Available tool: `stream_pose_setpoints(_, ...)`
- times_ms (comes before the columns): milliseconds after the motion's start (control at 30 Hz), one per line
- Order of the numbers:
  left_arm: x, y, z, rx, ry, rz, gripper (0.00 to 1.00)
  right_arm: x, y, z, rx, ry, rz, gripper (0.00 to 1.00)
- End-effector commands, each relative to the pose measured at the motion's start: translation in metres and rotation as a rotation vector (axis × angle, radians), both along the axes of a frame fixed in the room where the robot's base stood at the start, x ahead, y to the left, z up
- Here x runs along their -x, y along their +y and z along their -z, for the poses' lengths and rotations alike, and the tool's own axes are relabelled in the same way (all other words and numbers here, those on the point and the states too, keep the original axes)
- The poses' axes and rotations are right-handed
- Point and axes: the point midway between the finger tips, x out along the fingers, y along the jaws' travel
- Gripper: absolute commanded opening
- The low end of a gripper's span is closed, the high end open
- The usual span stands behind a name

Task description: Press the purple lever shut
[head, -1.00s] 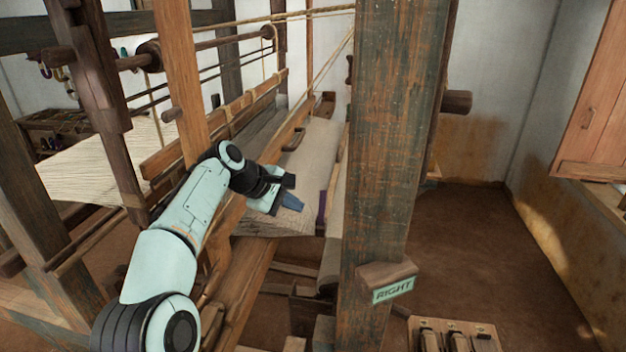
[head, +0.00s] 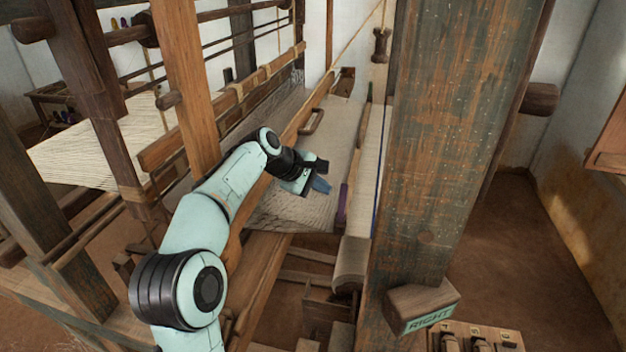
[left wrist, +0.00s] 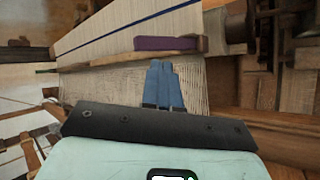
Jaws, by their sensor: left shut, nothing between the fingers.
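The purple lever (head: 342,203) lies along the wooden bar at the cloth's edge, just right of my left gripper in the head view. In the left wrist view the purple lever (left wrist: 170,43) shows as a short block on the bar, straight beyond the fingertips. My left gripper (head: 321,185) is shut with nothing in it, its blue fingers held together over the cloth. The fingers (left wrist: 163,85) show apart from the lever, with a small gap between in the left wrist view. My right gripper is not in view.
A thick wooden post (head: 440,140) stands right of the lever, with a block marked RIGHT (head: 420,305) at its foot. The pale cloth (head: 290,205) stretches under my gripper. A slanted loom beam (head: 262,270) runs below my left arm.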

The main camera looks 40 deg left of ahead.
Motion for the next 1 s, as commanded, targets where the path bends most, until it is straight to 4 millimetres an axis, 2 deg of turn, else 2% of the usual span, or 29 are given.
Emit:
stream_pose_setpoints(100, -0.014, -0.004, 0.014, 0.002, 0.0, 0.002, 0.0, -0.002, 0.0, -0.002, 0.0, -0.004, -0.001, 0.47)
stream_pose_setpoints(300, -0.026, -0.008, 0.026, 0.0, -0.001, 0.001, 0.0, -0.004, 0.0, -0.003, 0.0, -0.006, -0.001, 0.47)
stream_pose_setpoints(767, -0.028, -0.008, 0.028, -0.001, -0.002, 0.0, 0.0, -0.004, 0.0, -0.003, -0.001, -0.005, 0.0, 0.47)
stream_pose_setpoints(1000, -0.035, -0.008, 0.03, -0.001, -0.001, 0.002, 0.0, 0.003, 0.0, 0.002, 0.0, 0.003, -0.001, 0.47)
